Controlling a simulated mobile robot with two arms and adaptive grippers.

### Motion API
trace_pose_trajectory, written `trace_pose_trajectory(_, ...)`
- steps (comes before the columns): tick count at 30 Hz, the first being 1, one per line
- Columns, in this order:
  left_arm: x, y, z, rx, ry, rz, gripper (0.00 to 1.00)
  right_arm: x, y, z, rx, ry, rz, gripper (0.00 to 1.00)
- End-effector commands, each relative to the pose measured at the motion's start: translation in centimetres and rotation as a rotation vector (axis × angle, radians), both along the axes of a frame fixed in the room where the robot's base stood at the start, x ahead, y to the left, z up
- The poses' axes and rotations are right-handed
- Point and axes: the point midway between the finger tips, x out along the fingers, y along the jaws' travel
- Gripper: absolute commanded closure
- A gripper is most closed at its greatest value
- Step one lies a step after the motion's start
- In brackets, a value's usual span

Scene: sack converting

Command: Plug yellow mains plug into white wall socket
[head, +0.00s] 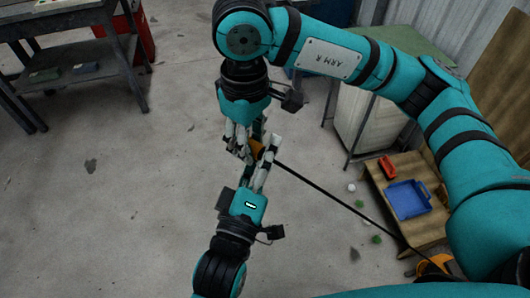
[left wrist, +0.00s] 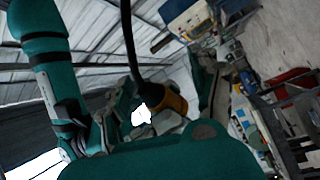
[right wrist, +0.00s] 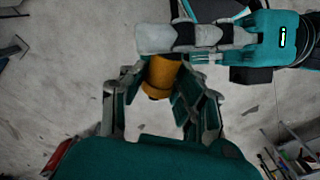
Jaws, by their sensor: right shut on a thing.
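The yellow mains plug (head: 255,148) is held up between my two grippers, above the floor. Its black cable (head: 330,193) runs to the lower right. My right gripper (head: 244,145) comes down from above and is shut on the plug; in the right wrist view the plug (right wrist: 160,78) sits between its fingers. My left gripper (head: 258,160) reaches up from below with its fingers apart around the plug. In the left wrist view the plug (left wrist: 172,103) shows between those fingers, cable upward. I cannot make out the white wall socket in any view.
A low wooden table (head: 425,232) at the right holds a blue tray (head: 408,198) and a red bin (head: 387,168). A dark workbench (head: 75,60) stands at the upper left. A yellow object (head: 435,265) lies by the cable's far end.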

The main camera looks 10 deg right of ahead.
Motion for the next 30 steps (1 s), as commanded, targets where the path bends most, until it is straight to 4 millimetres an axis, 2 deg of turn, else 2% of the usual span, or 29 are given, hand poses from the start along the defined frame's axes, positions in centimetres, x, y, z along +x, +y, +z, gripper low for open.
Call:
trace_pose_trajectory(2, -0.02, 0.01, 0.02, 0.000, 0.000, 0.000, 0.50, 0.03, 0.08, 0.10, 0.003, -0.002, 0.000, 1.00)
trace_pose_trajectory(13, 0.02, 0.06, -0.13, 0.003, 0.003, 0.002, 0.99, 0.02, 0.04, 0.13, 0.002, -0.002, 0.000, 1.00)
trace_pose_trajectory(18, 0.03, 0.09, -0.13, 0.003, 0.002, 0.002, 1.00, 0.02, 0.01, 0.13, 0.001, -0.002, 0.001, 1.00)
trace_pose_trajectory(19, 0.03, 0.09, -0.11, 0.003, 0.001, 0.002, 1.00, 0.01, 0.00, 0.14, 0.001, -0.002, 0.001, 0.67)
trace_pose_trajectory(25, 0.03, 0.10, 0.06, 0.000, -0.002, 0.002, 1.00, 0.02, -0.01, 0.08, 0.001, -0.001, 0.000, 0.43)
trace_pose_trajectory(30, 0.02, 0.11, 0.15, -0.001, -0.004, 0.002, 1.00, 0.01, 0.00, 0.05, 0.000, 0.000, 0.000, 0.43)
